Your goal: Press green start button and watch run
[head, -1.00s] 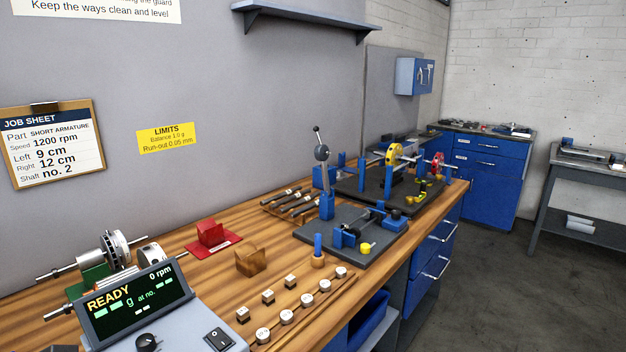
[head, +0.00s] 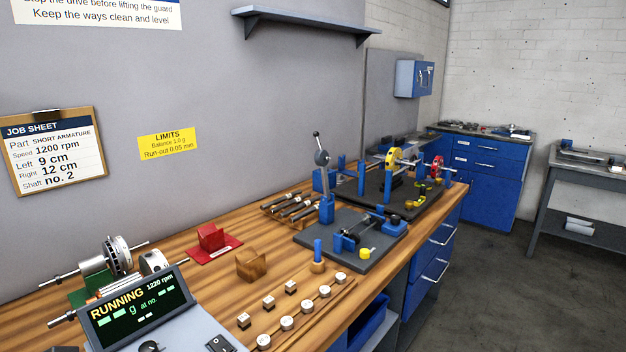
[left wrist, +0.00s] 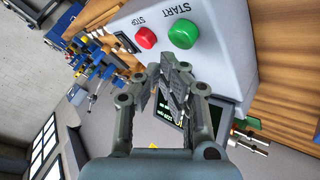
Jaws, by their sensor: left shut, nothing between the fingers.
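The green START button (left wrist: 184,33) and the red STOP button (left wrist: 145,37) sit on the sloped grey face of the console in the left wrist view. My left gripper (left wrist: 176,75) is shut and empty, its tips just below the green button in the picture and apparently apart from it. In the head view the console display (head: 137,307) reads RUNNING, 1220 rpm, with dashes for grams and number. The buttons are outside the head view. My right gripper is in neither view.
Several small weights (head: 287,323), a red block (head: 212,240) and a wooden block (head: 251,266) lie to the right. A lever press (head: 326,205) and the rotor rig (head: 400,185) stand farther back.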

